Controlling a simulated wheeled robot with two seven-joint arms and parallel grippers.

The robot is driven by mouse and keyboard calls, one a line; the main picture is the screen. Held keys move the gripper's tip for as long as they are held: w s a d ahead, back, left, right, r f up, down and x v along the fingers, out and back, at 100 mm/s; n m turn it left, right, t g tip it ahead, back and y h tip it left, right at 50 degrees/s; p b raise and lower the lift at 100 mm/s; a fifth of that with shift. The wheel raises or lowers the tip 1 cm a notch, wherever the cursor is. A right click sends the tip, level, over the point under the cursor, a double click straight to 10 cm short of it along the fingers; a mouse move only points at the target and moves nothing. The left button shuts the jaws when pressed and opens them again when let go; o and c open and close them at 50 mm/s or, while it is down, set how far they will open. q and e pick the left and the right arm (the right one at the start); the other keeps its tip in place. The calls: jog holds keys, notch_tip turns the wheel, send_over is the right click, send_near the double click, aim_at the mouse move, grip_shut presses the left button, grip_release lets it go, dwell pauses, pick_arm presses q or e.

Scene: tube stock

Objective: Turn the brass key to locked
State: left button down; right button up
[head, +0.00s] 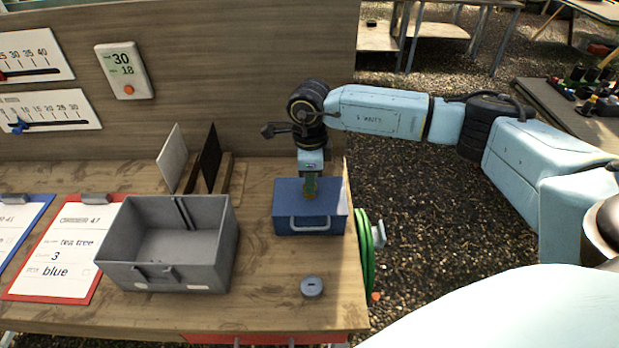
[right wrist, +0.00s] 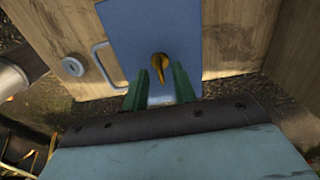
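A blue box (head: 290,213) with a pale front handle stands near the right end of the workbench; its blue top also shows in the right wrist view (right wrist: 185,25). The brass key (right wrist: 159,64) stands on that top. My right gripper (head: 310,190) points down over the box. In the right wrist view its green fingers (right wrist: 158,74) are apart, one on each side of the key, with a visible gap at both sides. In the head view the gripper mostly hides the key. My left gripper is in neither view.
A grey open bin (head: 222,245) stands left of the box. A round grey piece (head: 312,287) lies in front of the box. A rack with two panels (head: 173,158) stands behind the bin. A green coiled hose (head: 366,255) hangs at the bench's right edge. Clipboards (head: 65,245) lie at left.

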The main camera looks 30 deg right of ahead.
notch_tip(320, 180, up, 13)
jog(key=shift+b, duration=0.4)
dwell(0.4)
